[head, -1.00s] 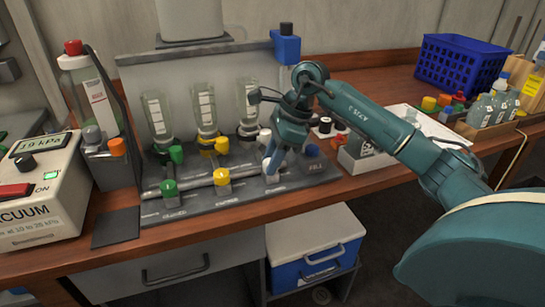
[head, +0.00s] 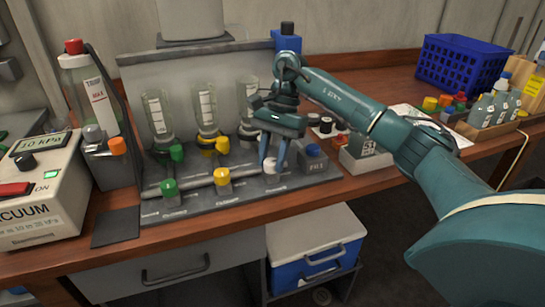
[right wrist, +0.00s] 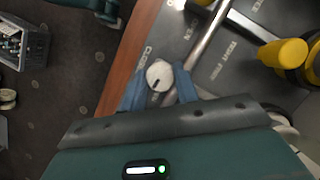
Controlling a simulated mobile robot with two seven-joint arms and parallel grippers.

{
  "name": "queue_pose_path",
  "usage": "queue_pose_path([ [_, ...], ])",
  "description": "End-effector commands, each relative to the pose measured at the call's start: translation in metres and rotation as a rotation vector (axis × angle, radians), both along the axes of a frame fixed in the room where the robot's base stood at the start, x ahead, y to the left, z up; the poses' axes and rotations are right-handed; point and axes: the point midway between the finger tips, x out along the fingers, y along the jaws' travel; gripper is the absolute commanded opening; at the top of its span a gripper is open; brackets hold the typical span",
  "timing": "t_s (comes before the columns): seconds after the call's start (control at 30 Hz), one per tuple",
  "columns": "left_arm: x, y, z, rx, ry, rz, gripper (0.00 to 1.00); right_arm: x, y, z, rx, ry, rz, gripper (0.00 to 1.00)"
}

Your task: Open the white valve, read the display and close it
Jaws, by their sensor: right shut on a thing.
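In the right wrist view the round white knob (right wrist: 159,74) with a dark mark lies between the fingertips (right wrist: 160,92), near a printed label beginning "CLOS". The display (head: 40,143) on the white vacuum box at the left appears to read 10 kPa in small digits. My left gripper is not in view.
Green (head: 169,187) and yellow (head: 222,176) valves stand left on the same pipe, with glass bottles (head: 207,112) behind. A blue basket (head: 460,63) is at the back right.

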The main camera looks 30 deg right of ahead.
Motion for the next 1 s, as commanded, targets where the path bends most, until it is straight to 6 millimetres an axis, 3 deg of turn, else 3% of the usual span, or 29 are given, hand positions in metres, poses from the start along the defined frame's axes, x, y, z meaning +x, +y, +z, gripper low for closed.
queue_pose_path([
  [0.33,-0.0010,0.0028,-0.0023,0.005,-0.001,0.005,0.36,0.0007,0.0006,0.0003,0.000,-0.002,0.110,0.07],
  [0.8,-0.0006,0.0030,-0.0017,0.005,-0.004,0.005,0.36,0.0005,0.0005,0.0003,-0.001,-0.001,0.122,0.07],
  [0.83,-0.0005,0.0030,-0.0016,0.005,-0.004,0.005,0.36,0.0005,0.0005,0.0003,-0.001,-0.001,0.122,0.32],
  [1.0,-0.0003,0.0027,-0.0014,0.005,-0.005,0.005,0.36,0.0005,0.0006,0.0001,-0.001,-0.001,0.121,0.46],
])
